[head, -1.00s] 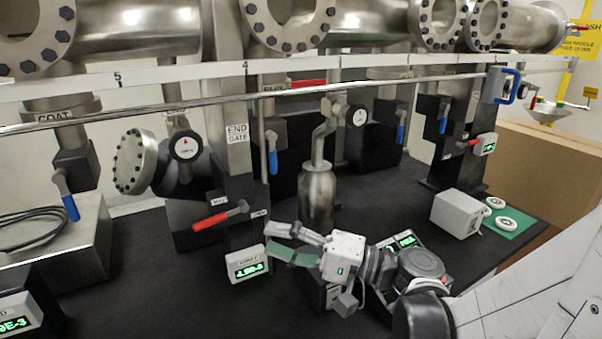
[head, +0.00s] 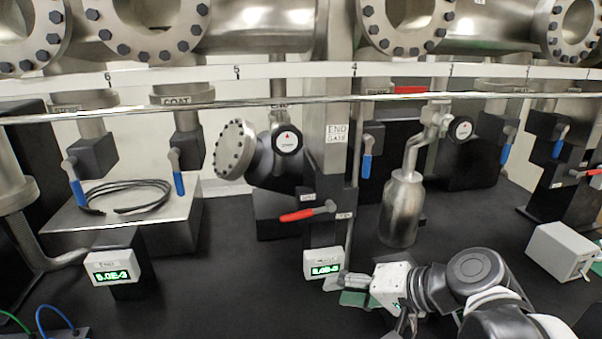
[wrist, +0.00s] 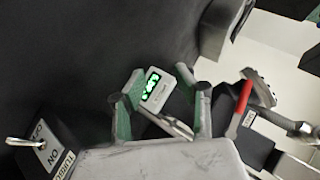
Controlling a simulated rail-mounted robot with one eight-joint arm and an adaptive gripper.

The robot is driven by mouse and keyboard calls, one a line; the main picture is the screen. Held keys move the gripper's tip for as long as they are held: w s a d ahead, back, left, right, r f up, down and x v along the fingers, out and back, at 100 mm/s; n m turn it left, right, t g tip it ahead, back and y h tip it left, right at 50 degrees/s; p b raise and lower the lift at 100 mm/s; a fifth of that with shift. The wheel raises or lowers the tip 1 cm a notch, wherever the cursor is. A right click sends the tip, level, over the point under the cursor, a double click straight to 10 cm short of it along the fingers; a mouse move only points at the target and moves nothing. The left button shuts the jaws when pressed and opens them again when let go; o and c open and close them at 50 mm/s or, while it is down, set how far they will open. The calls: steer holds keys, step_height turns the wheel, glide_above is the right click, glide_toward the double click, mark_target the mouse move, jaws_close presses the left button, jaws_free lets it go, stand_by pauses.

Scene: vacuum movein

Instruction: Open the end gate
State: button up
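The end gate is a grey column with an END GATE label (head: 337,134), in the middle of the head view. A red lever handle (head: 307,212) sticks out leftward and nearly level on its front, below the label. The red lever also shows in the wrist view (wrist: 240,105), to the right of the fingers. My gripper (head: 350,289) is low in front of the column, below and to the right of the red lever and not touching it. In the wrist view my gripper (wrist: 160,90) is open, its green-padded fingers apart, with nothing held.
A small gauge box (head: 323,263) with a green readout stands at the column's foot, close to my fingers. A steel bottle (head: 402,208) stands to the right. A long horizontal rail (head: 230,103) crosses above. An ON switch box (wrist: 50,150) shows in the wrist view.

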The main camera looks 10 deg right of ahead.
steer(key=s+d+n+h, duration=0.4)
steer(key=s+d+h, duration=0.1)
steer(key=d+h, duration=0.25)
steer(key=w+d+r+m, duration=0.2)
steer(key=w+d, duration=0.1)
steer(key=w, duration=0.1)
steer(key=w+d+r+m+y, duration=0.1)
steer(key=w+d+r+m, duration=0.1)
steer(key=w+d, duration=0.1)
steer(key=w+d+r+m, duration=0.2)
steer(key=w+d, duration=0.2)
steer(key=w, duration=0.1)
steer(key=shift+w+d+r+m+g+y, duration=0.1)
steer(key=shift+w+r+m+g+y, duration=0.2)
steer(key=shift+y, duration=0.05)
steer(key=w+d+r+m+t+y, duration=0.1)
steer(key=w+d, duration=0.6)
steer(key=d, duration=0.7)
steer(key=r+m+t, duration=0.1)
steer(key=m, duration=0.1)
steer(key=shift+m+y, duration=0.3)
steer(key=shift+m, duration=0.1)
steer(key=shift+d, duration=0.1)
